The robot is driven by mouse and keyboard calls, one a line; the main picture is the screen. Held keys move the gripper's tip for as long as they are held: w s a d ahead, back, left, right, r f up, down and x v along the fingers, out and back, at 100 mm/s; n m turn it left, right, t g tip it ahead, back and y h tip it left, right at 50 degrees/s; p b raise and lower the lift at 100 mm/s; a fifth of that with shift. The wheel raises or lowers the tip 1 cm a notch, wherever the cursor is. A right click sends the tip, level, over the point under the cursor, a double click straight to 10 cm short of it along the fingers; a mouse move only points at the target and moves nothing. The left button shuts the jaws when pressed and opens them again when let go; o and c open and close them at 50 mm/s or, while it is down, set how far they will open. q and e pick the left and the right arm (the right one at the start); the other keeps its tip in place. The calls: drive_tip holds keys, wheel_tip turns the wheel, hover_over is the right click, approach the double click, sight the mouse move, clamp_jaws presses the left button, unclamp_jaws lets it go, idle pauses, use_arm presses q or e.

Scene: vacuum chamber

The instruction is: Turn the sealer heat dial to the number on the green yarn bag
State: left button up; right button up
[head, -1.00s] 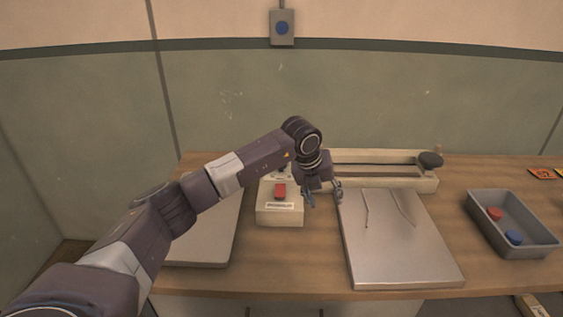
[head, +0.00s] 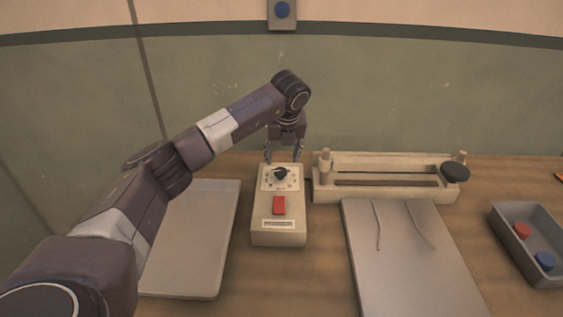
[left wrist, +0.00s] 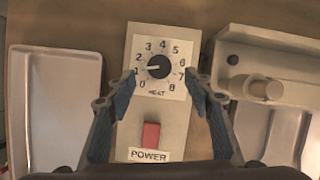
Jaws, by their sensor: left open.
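The sealer control box (head: 278,232) stands on the wooden bench, with a black heat dial (head: 281,173) on a white numbered plate and a red power switch (head: 279,205). In the left wrist view the dial (left wrist: 159,66) has figures 0 to 8 around it, and its white mark points left, about at 1. My left gripper (head: 283,155) is open and empty at the back end of the box. In the left wrist view its fingers (left wrist: 161,80) show on either side of the dial, apart from it. No green yarn bag shows. My right gripper is not in view.
The bar sealer (head: 385,195) with a black knob stands right of the box. A grey plate (head: 400,265) with two thin strips lies in front of it. A pale tray (head: 190,240) lies left. A grey bin (head: 508,235) at right holds red and blue discs.

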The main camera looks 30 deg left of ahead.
sight(281, 171)
use_arm(q)
drive_tip(key=x, duration=0.1)
drive_tip(key=p+x, duration=0.1)
drive_tip(key=x, duration=0.2)
drive_tip(key=shift+s+d+f, duration=0.15)
drive_tip(key=shift+s+f, duration=0.05)
drive_tip(key=shift+s, duration=0.15)
drive_tip(key=shift+p+x, duration=0.35)
drive_tip(key=shift+x, duration=0.75)
drive_tip(key=shift+w+f, duration=0.1)
drive_tip(key=shift+w, duration=0.15)
drive_tip(key=shift+s, duration=0.1)
drive_tip(key=c, duration=1.1)
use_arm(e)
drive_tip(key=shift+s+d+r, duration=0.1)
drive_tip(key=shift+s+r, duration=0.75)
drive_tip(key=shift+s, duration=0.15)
use_arm(q)
drive_tip(key=shift+m, duration=0.3)
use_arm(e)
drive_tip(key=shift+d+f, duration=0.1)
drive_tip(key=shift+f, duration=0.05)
